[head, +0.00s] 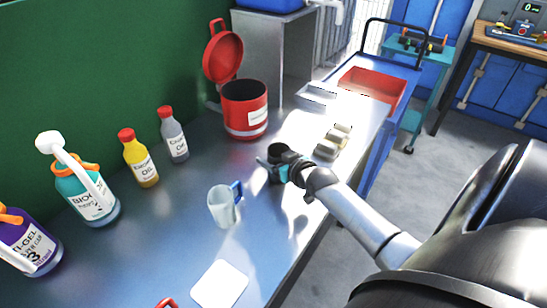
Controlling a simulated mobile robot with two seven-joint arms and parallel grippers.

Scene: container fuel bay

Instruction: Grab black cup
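A small black cup (279,151) stands on the metal bench, right of the middle of the bench top. My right arm reaches in from the right, and its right gripper (281,172) is at the cup. A bluish fingertip shows at the cup's left side and the dark gripper body is at its right. The gripper and cup overlap, so I cannot tell whether the fingers touch or grip it. My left gripper is not in view.
A clear mug (222,206) with a blue handle stands just left of the cup. A red bin (245,110) with its lid up is behind. Pale blocks (333,143) lie to the right. Bottles (140,158) line the green wall. A white square (219,284) lies in front.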

